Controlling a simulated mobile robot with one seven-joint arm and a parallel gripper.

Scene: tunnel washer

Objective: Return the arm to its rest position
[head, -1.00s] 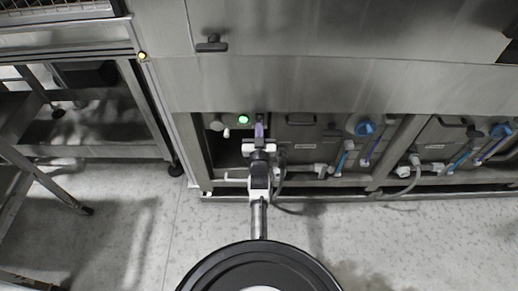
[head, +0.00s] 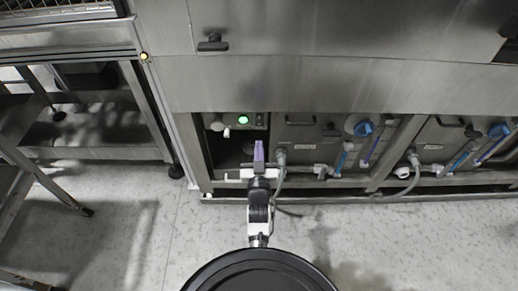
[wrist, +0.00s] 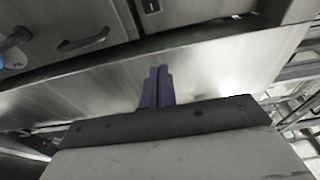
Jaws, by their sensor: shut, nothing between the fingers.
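My gripper (head: 258,152) is in front of the open bay low in the steel washer, its purple fingers together and pointing at the machine. In the wrist view the two purple fingers (wrist: 158,86) stand side by side with nothing between them. My arm reaches from the round black top of my base at the bottom of the head view toward the washer.
The washer (head: 350,80) fills the top. A lit green button (head: 243,120) sits in the bay. Blue knobs (head: 364,128), valves and a grey hose (head: 281,172) are close on the right. A metal stand (head: 45,185) is at left. Floor (head: 130,235) beside my base is clear.

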